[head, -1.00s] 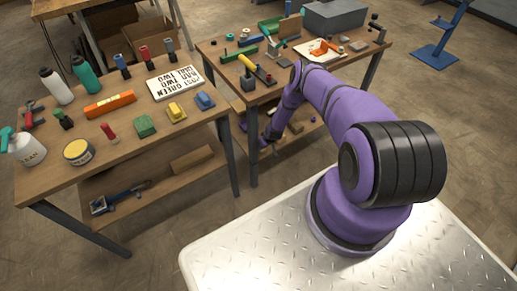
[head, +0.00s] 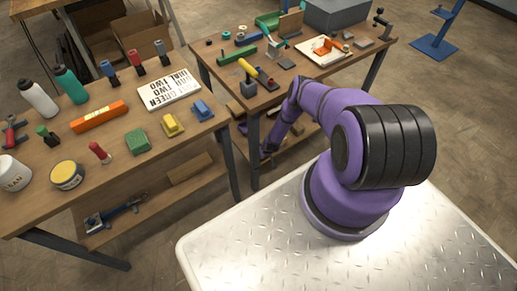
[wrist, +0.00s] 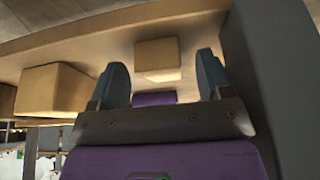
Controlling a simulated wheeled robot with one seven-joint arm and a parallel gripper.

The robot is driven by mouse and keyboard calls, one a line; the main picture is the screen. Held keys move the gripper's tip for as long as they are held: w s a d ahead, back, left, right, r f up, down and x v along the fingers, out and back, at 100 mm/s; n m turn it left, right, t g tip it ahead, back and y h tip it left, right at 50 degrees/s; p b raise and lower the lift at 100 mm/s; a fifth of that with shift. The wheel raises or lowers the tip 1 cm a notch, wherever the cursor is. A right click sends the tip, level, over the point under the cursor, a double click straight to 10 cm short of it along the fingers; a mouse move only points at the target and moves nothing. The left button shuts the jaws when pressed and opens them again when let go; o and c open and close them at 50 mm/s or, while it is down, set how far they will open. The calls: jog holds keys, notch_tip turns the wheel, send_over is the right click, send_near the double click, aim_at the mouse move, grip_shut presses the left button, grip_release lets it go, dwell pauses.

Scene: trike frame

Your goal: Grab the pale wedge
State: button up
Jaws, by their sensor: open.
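My gripper (wrist: 162,72) is open in the wrist view, its two dark fingers apart. A pale tan block (wrist: 158,54) shows beyond and between the fingertips, not touching them. A second, larger tan block (wrist: 55,90) is at the left. I cannot tell which, if either, is the pale wedge; no wedge shape is clear. A small purple piece (wrist: 153,98) shows between the finger bases. In the head view my gripper is low by the right bench's lower shelf, mostly hidden by the bench and my arm.
The right workbench (head: 221,89) carries tools and a white tray (head: 312,58). The left workbench (head: 115,172) holds bottles, coloured blocks and a lettered sign (head: 168,95). A tan block (head: 190,168) lies on its lower shelf. Bench legs stand close to my arm.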

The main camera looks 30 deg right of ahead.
jog(key=c, duration=1)
jog(key=shift+r, duration=0.1)
